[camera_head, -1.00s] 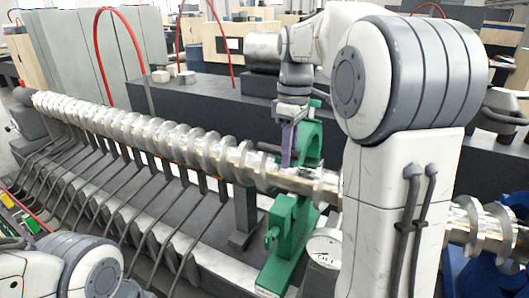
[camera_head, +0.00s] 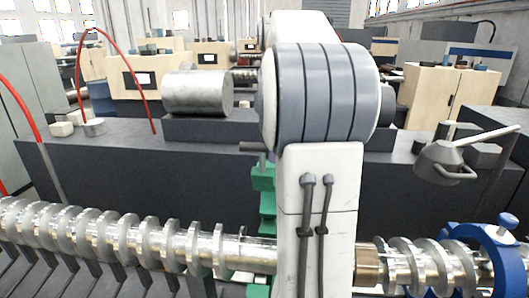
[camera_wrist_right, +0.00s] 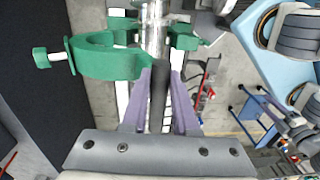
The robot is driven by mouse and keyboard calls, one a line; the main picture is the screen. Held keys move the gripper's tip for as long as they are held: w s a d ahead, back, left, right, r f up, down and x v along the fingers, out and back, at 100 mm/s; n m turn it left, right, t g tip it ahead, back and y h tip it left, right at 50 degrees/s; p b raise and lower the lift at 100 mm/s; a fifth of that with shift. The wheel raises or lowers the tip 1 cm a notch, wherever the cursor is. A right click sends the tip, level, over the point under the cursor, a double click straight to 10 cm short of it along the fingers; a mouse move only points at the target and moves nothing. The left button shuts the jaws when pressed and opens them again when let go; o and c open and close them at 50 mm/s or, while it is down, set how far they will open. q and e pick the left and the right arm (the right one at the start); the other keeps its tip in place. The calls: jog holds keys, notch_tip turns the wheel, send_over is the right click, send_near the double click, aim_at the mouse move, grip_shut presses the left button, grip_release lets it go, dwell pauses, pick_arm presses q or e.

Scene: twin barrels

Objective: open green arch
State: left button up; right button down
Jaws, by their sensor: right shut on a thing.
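The green arch (camera_head: 264,190) shows in the head view only as a strip beside my right arm, behind the shiny shaft (camera_head: 150,240). My arm hides the rest of it. In the right wrist view the green arch (camera_wrist_right: 108,62) is a curved clamp with a knob at its left end, and the shaft (camera_wrist_right: 156,18) shows at the top. My right gripper (camera_wrist_right: 162,78) has its purple fingers on either side of a dark bar (camera_wrist_right: 158,100), shut on it. A dark rod end (camera_head: 252,147) sticks out left of my arm in the head view. My left gripper is out of view.
A blue arch (camera_head: 500,255) stands over the shaft at the right. A dark bench (camera_head: 100,170) with a metal cylinder (camera_head: 198,92) runs behind the shaft. A grey lever fitting (camera_head: 445,160) is at the right.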

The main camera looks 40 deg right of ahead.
jog(key=shift+w+d+f, duration=0.15)
jog(key=shift+f, duration=0.05)
jog(key=c, duration=0.7)
grip_release()
jog(key=shift+c, duration=0.2)
jog(key=shift+o, duration=0.3)
jog(key=shift+w+d, duration=0.1)
jog(key=shift+w, duration=0.05)
jog(key=shift+r, duration=0.55)
jog(key=shift+d+r, duration=0.1)
jog(key=shift+r, duration=3.15)
